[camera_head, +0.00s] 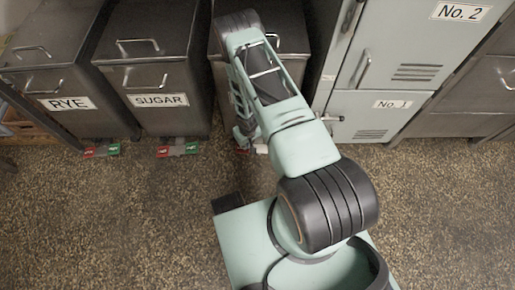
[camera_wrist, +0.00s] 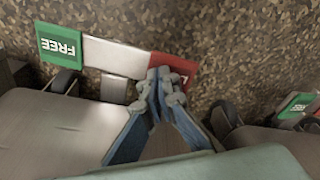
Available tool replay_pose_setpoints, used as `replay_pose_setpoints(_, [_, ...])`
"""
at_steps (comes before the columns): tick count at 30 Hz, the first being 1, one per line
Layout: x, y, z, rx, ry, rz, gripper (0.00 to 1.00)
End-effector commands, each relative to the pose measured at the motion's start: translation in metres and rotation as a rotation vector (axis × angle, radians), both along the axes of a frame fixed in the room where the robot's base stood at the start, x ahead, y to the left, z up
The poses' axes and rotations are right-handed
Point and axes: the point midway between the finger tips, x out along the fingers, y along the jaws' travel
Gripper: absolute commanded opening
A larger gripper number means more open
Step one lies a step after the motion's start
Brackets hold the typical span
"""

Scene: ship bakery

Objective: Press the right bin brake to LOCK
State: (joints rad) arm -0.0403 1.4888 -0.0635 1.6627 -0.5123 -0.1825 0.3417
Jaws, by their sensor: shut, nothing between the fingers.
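The right bin (camera_head: 290,38) is a dark metal bin, largely hidden behind my arm in the head view. Its brake bar (camera_wrist: 115,62) lies low in front of it in the wrist view, with a green FREE end (camera_wrist: 62,45), a pale middle and a red end (camera_wrist: 187,68) whose lettering is mostly covered. My gripper (camera_wrist: 166,84) is shut and empty, its fingertips over the inner part of the red end, near the pale middle. I cannot tell whether they touch it. In the head view my arm hides most of this brake.
The RYE bin (camera_head: 55,65) and SUGAR bin (camera_head: 155,65) stand to the left, with their own red and green brakes (camera_head: 101,150) (camera_head: 178,150) at floor level. Grey lockers (camera_head: 405,60) stand to the right. The speckled floor (camera_head: 110,220) in front is clear.

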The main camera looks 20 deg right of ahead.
Motion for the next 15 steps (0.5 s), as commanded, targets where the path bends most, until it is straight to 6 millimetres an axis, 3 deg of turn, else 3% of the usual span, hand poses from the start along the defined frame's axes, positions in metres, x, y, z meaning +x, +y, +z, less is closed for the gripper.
replay_pose_setpoints(15, [-0.0013, -0.0008, -0.0087, -0.002, 0.003, 0.000, 0.00])
